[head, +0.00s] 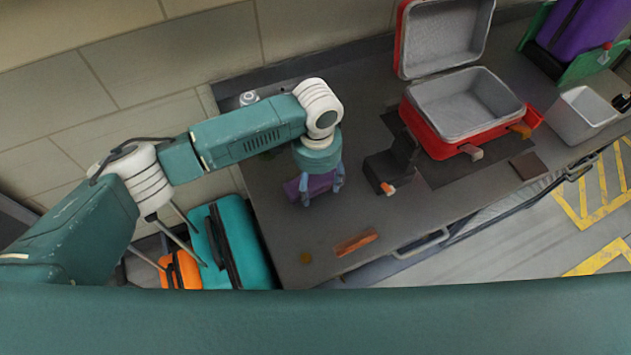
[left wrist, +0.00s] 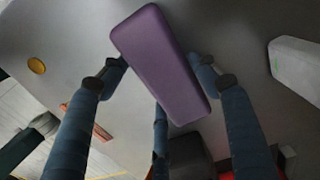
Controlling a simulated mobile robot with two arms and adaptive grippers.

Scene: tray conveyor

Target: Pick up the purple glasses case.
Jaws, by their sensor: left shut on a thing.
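The purple glasses case (head: 318,184) is at the left part of the grey counter in the head view, partly hidden by my left gripper (head: 322,192). In the left wrist view the case (left wrist: 160,62) is a long purple box lying across the fingers. My left gripper (left wrist: 158,82) is shut on the case, with fingers at both of its long sides. Whether the case touches the counter or is just above it, I cannot tell. My right gripper does not show.
On the grey counter (head: 420,215) stand an open red case with grey lining (head: 436,135), a dark block-like device (head: 392,165) and a white bin (head: 580,115). An orange-brown bar (head: 356,242) lies near the front edge. Teal (head: 245,245) and orange (head: 181,270) suitcases stand left of the counter.

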